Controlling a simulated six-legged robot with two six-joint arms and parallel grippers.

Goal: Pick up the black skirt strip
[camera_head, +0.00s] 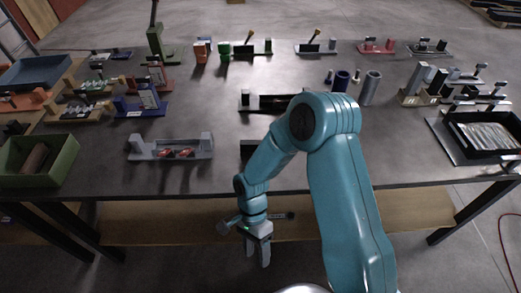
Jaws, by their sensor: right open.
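I cannot tell for certain which dark piece is the black skirt strip. A long black piece (270,103) lies in a dark holder near the middle of the table, its right part close behind my arm. Another black piece (249,148) shows near the front edge, mostly hidden by my arm. My right gripper (258,260) hangs in front of the table, below its front edge, with its fingers pointing down. It is open and empty, apart from both pieces. My left gripper is not in view.
A grey holder with red pieces (175,148) stands at front left, beside a green bin (38,160). A black tray (485,133) is at right, and dark blue and grey cylinders (371,88) stand behind my arm. The table (400,160) is bare at front right.

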